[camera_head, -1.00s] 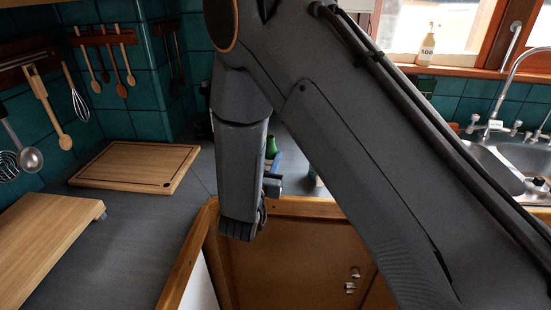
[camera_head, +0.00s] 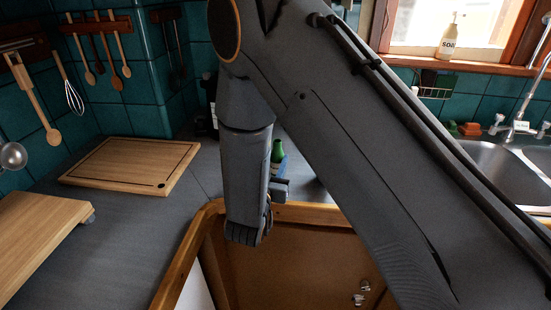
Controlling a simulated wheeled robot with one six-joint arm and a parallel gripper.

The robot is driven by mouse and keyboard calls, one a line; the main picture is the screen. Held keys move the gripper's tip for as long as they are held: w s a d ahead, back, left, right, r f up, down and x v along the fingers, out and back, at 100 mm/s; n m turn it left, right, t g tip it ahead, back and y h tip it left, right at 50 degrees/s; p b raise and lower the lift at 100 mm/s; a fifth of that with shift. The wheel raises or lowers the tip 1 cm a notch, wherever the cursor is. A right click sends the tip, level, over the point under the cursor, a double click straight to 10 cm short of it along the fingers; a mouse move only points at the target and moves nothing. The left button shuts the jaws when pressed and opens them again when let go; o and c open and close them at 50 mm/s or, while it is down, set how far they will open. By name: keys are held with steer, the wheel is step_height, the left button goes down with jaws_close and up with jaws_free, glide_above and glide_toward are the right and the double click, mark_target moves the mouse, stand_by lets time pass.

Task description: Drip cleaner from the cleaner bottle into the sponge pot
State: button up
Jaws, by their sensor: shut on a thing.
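A green bottle (camera_head: 277,150), which I take to be the cleaner bottle, shows its neck and shoulder just right of my forearm, with a bit of blue below. My gripper (camera_head: 280,188) is mostly hidden behind my wrist; only its blue-grey side shows, directly below the bottle. It appears shut on the bottle, which stands about upright. The bottle's lower part and the jaw tips are hidden. I cannot make out the sponge pot for sure. A small red-brown thing (camera_head: 470,129) and a green thing (camera_head: 452,127) sit at the back by the sink.
A cutting board (camera_head: 130,165) lies on the grey counter at left, with a raised wooden board (camera_head: 38,225) nearer. A soap bottle (camera_head: 447,40) stands on the windowsill. The sink (camera_head: 480,165) and tap are at right. My arm hides the middle counter.

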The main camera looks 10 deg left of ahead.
steer(key=shift+f+b, duration=0.4)
steer(key=shift+f, duration=0.3)
stand_by(0.4)
steer(key=o, duration=1.2)
steer(key=shift+o, duration=0.2)
steer(key=shift+s+a+p, duration=0.2)
steer(key=shift+s+p, duration=0.3)
steer(key=shift+s, duration=1)
steer(key=shift+s+a+p, duration=0.15)
steer(key=shift+s+p, duration=0.3)
steer(key=shift+s, duration=1.05)
steer(key=shift+s+a+p, duration=0.2)
steer(key=shift+s+p, duration=0.3)
steer(key=shift+s, duration=1)
steer(key=shift+s, duration=0.15)
